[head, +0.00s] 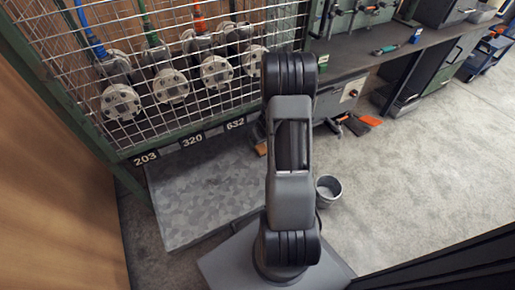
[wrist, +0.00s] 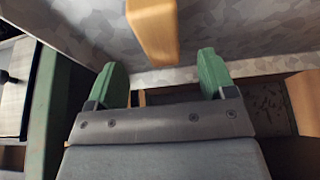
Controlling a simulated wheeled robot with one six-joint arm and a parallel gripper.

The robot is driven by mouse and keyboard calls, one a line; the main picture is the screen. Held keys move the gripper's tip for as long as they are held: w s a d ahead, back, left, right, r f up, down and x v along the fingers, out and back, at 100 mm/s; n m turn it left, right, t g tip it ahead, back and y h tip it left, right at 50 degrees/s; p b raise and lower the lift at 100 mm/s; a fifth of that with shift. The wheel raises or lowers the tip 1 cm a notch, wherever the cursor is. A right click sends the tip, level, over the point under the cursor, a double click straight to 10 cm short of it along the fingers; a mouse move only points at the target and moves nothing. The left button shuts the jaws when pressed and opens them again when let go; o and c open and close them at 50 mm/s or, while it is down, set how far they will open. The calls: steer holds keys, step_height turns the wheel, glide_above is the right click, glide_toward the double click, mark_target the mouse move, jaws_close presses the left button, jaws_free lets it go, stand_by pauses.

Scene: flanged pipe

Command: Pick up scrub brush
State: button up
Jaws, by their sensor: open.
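My gripper (wrist: 165,72) is open in the wrist view, with green pads on its two fingers and nothing held between them. A tan wooden piece (wrist: 152,30) comes in from the top edge, in line with the gap between the fingertips; it may be the scrub brush's handle. Its far end is out of view, and I cannot tell how far it is from the pads. A second tan piece (wrist: 305,100) shows at the right edge. In the head view, a small tan piece (head: 261,149) shows just left of my arm, which hides my gripper there.
A wire-mesh cage (head: 180,60) with flanged pipes (head: 121,101) stands at the left, above a grey floor plate (head: 195,185). A metal bucket (head: 328,188) is right of my arm. A workbench (head: 360,50) runs along the back. Open floor lies at right.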

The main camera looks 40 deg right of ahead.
mark_target(258, 146)
steer(key=shift+b+x, duration=0.65)
steer(key=shift+x, duration=2.2)
steer(key=shift+w+f+b, duration=0.15)
steer(key=shift+w+b, duration=0.05)
steer(key=shift+b, duration=0.3)
steer(key=c, duration=1.1)
